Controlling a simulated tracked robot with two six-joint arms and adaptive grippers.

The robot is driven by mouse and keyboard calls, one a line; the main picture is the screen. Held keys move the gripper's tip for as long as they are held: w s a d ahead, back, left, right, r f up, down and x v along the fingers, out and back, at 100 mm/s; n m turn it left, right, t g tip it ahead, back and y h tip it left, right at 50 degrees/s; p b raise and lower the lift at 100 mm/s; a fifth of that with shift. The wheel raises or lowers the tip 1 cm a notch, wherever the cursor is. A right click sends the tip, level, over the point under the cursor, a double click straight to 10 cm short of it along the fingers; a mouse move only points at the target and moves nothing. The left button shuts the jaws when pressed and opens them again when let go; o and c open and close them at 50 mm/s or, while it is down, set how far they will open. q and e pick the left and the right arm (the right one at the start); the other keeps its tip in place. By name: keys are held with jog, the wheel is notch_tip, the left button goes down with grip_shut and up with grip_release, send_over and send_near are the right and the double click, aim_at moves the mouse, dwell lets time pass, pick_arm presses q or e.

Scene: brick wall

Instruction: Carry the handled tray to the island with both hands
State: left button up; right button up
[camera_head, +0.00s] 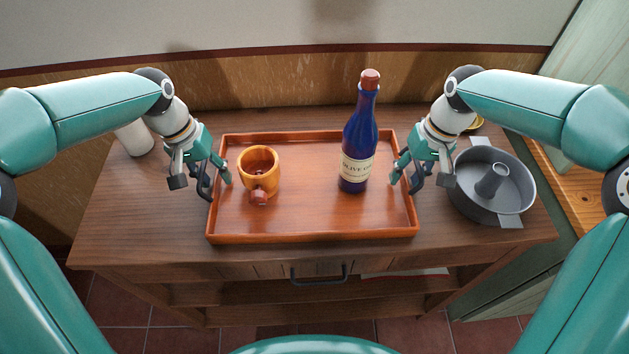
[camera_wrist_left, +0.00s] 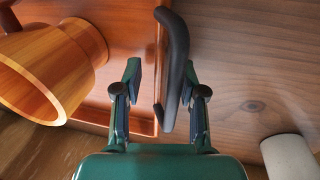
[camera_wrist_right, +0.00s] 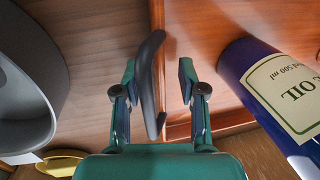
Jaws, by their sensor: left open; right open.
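The reddish wooden tray (camera_head: 312,237) lies flat on a brown cabinet. It carries an orange wooden mug (camera_head: 259,174) on its left and a blue olive oil bottle (camera_head: 357,150) on its right, both upright. My left gripper (camera_head: 200,180) is at the tray's left end; in the left wrist view its open fingers stand either side of the black left handle (camera_wrist_left: 174,65). My right gripper (camera_head: 420,176) is at the right end; in the right wrist view its open fingers straddle the black right handle (camera_wrist_right: 149,80). Neither gripper is closed on its handle.
A grey ring cake pan (camera_head: 492,188) sits close right of my right gripper. A white cylinder (camera_head: 135,138) stands at the back left of the cabinet (camera_head: 140,220). A wall runs behind. The drawer front has a dark pull (camera_head: 319,276).

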pick_arm(q)
grip_shut()
pick_arm(e)
grip_shut()
pick_arm(q)
jog(key=shift+r, duration=0.1)
pick_arm(e)
jog(key=shift+r, duration=0.1)
